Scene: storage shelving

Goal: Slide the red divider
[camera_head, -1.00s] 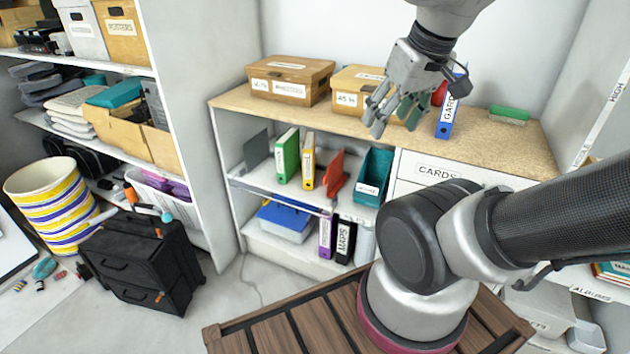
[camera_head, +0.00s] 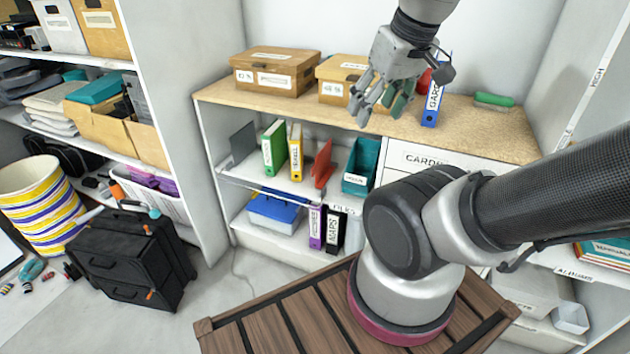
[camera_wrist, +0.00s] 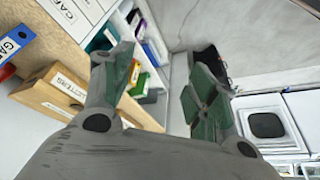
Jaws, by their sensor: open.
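The red divider (camera_head: 322,164) stands tilted on the upper shelf inside the low cabinet. It is between the yellow binder (camera_head: 296,152) and the teal magazine holder (camera_head: 361,167). My gripper (camera_head: 378,102) is open and empty, with its fingers pointing down and left. It appears in front of and above the cabinet's countertop, up and to the right of the divider in the head view. In the wrist view its two green-padded fingers (camera_wrist: 160,75) are spread wide with nothing between them. I cannot make out the divider there.
Cardboard boxes (camera_head: 275,72) and a blue binder (camera_head: 432,102) stand on the countertop (camera_head: 225,96). A green binder (camera_head: 273,147) and a grey divider (camera_head: 243,142) are left on the same shelf. A black case (camera_head: 130,258) stands on the floor at left.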

